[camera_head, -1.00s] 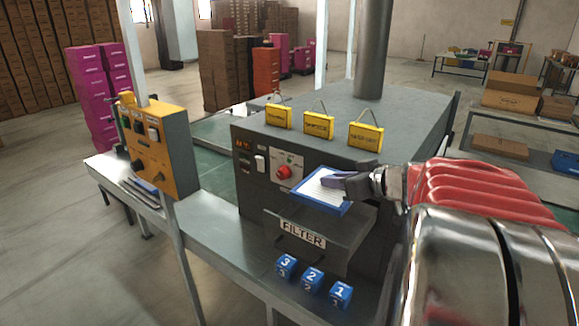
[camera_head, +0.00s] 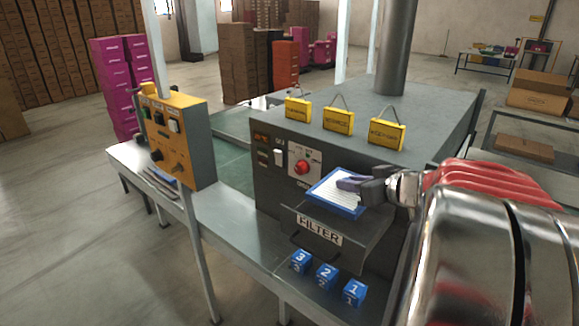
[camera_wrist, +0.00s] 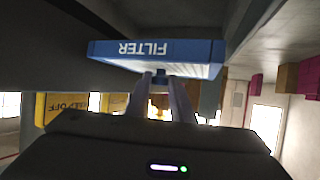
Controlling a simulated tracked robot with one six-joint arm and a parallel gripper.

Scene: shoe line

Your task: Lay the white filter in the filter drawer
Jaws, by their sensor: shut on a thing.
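The white filter (camera_head: 330,192) has a white pleated face in a blue frame. My gripper (camera_head: 352,184) is shut on its right side in the head view. The filter is over the pulled-out filter drawer (camera_head: 322,230), a grey drawer with a FILTER label on its front. The filter covers much of the drawer's opening; I cannot tell whether it touches the drawer. In the wrist view, the blue frame (camera_wrist: 150,52) shows upside-down FILTER lettering, at the tips of my gripper (camera_wrist: 161,78).
The grey machine (camera_head: 400,110) stands behind the drawer, with a red knob (camera_head: 302,168) and yellow hanging signs (camera_head: 338,119). Several blue numbered cubes (camera_head: 326,277) sit on the bench below the drawer. An orange control box (camera_head: 178,140) stands at left.

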